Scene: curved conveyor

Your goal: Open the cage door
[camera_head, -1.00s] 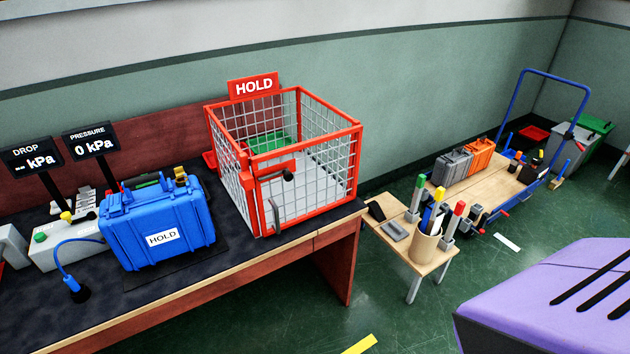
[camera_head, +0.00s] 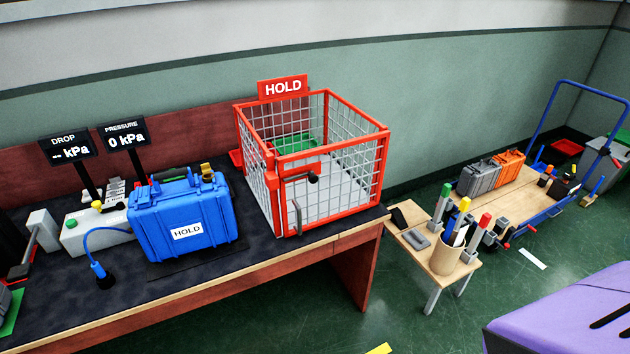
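A red-framed wire cage (camera_head: 385,150) with a red HOLD sign (camera_head: 283,87) stands on the dark bench top at the centre. Its door (camera_head: 288,205) is on the front left side, with a dark knob (camera_head: 313,177) on the latch and a grey pull handle (camera_head: 297,217) below. The door appears shut. A green tray (camera_head: 293,143) shows inside the cage through the mesh. Neither of my grippers is in view.
A blue case (camera_head: 182,215) labelled HOLD stands left of the cage, with a hose to a grey test unit (camera_head: 92,232). A small side table (camera_head: 425,262) with a pen cup (camera_head: 447,256) adjoins the bench's right end. A cart (camera_head: 500,205) with cases stands beyond.

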